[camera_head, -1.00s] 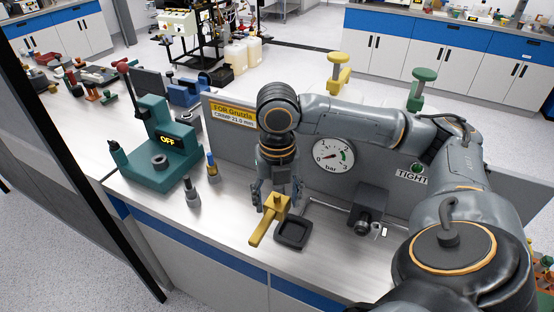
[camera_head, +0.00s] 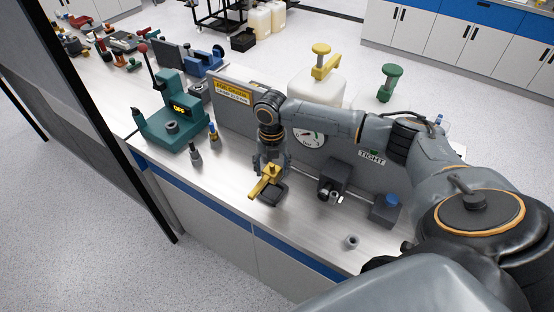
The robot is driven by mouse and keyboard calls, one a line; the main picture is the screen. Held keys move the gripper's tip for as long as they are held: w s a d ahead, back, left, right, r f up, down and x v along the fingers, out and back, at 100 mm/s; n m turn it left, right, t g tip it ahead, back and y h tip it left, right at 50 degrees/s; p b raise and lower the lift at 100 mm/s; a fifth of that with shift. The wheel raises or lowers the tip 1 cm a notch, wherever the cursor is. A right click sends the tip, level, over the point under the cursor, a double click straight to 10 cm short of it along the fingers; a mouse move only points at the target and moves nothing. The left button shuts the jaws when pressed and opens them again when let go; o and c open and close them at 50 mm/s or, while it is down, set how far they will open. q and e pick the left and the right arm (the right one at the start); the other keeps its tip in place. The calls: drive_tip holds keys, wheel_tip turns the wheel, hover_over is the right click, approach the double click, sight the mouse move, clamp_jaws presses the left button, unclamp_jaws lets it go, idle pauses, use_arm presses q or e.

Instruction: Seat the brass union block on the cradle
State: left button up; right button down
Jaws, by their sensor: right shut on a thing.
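The brass union block (camera_head: 258,188) is a yellow-gold piece with a bar that sticks out toward the front left. My right gripper (camera_head: 271,172) points down and is shut on it, at the bench's front middle. A small black square tray-like piece (camera_head: 274,197) lies just under and to the right of the block. I cannot tell whether this is the cradle, or whether the block touches it. A dark block with a round front (camera_head: 335,178) stands to the right against the panel. My left gripper is not in view.
The grey panel (camera_head: 232,118) with a gauge (camera_head: 308,138) rises behind. A blue-topped dark block (camera_head: 385,208) and a small grey ring (camera_head: 351,242) are to the right. Bare bench lies between.

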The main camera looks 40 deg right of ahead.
sight(271, 175)
drive_tip(key=shift+w+f, duration=0.2)
drive_tip(key=shift+w, duration=0.15)
drive_tip(key=shift+r, duration=0.1)
drive_tip(key=shift+s+f, duration=0.15)
drive_tip(key=shift+f, duration=0.55)
wheel_tip(271, 175, down, 2)
drive_tip(key=shift+f+b, duration=0.25)
drive_tip(key=shift+b, duration=0.65)
drive_tip(key=shift+f+b, duration=0.55)
drive_tip(key=shift+f, duration=0.45)
use_arm(q)
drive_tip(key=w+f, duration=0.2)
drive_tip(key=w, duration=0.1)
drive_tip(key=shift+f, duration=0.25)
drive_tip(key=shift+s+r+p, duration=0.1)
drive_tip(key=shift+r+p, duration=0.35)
drive_tip(key=shift+p, duration=0.05)
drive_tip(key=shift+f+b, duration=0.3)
use_arm(e)
drive_tip(key=shift+f, duration=0.4)
